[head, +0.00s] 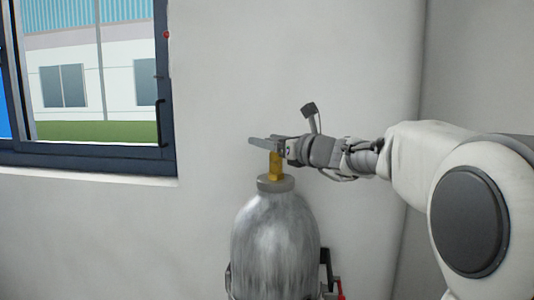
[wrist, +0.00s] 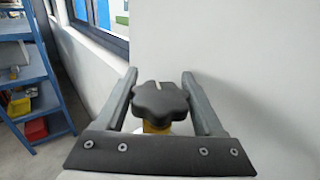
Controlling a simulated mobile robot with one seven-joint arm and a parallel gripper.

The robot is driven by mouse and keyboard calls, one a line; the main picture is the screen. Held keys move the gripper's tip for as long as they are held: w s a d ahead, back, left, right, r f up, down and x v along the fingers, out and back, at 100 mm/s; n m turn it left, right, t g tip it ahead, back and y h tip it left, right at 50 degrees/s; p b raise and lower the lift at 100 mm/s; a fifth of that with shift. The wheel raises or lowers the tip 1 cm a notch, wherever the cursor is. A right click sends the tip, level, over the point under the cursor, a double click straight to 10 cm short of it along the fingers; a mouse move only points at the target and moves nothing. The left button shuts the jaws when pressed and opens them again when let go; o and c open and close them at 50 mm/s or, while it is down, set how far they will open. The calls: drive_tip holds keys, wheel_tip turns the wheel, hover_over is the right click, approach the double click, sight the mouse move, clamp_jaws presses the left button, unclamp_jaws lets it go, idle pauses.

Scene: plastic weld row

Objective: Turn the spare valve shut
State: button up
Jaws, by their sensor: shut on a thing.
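A grey metal gas cylinder (head: 275,235) stands upright against the wall. A brass valve stem (head: 275,165) rises from its neck. In the wrist view the valve's dark lobed knob (wrist: 160,100) sits between the two fingers of my gripper (wrist: 160,85), with the brass stem (wrist: 157,127) below it. In the head view my gripper (head: 266,142) reaches in from the right, level, at the top of the stem, and its fingers hide most of the knob. The gripper is shut on the knob.
A dark-framed window (head: 90,155) is in the wall at the left. A blue shelf rack (wrist: 50,75) with bins stands at the left of the wrist view. Black and red fittings (head: 330,275) are beside the cylinder's lower right. The wall is close behind the cylinder.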

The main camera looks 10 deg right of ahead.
drive_tip(key=m+h+b, duration=0.1)
drive_tip(key=m+t+h+b, duration=0.1)
drive_tip(key=h+b, duration=0.1)
drive_tip(key=m+t+h+b, duration=0.1)
drive_tip(key=h+b, duration=0.1)
drive_tip(key=shift+w+d+f+m, duration=0.1)
drive_tip(key=shift+d+f+m, duration=0.1)
drive_tip(key=shift+f+m, duration=0.15)
drive_tip(key=m+h+b, duration=0.1)
drive_tip(key=h+b, duration=0.1)
drive_tip(key=m+h+b, duration=0.2)
drive_tip(key=h+b, duration=0.1)
drive_tip(key=shift+w+d, duration=0.1)
drive_tip(key=shift+d, duration=0.3)
drive_tip(key=h, duration=0.1)
drive_tip(key=m+h+b, duration=0.2)
drive_tip(key=h, duration=0.1)
drive_tip(key=shift+d+r+m, duration=0.25)
drive_tip(key=shift+d, duration=0.05)
drive_tip(key=shift+d+r+m+g+h, duration=0.1)
drive_tip(key=shift+d+m+g+h, duration=0.1)
drive_tip(key=shift+m+g+h, duration=0.55)
drive_tip(key=shift+d+m+g+h, duration=0.2)
drive_tip(key=shift+m+h, duration=0.35)
drive_tip(key=shift+h, duration=0.6)
drive_tip(key=shift+s, duration=0.2)
drive_tip(key=o, duration=1.4)
drive_tip(key=shift+c, duration=0.2)
drive_tip(key=b+v, duration=0.4)
drive_tip(key=v, duration=1.3)
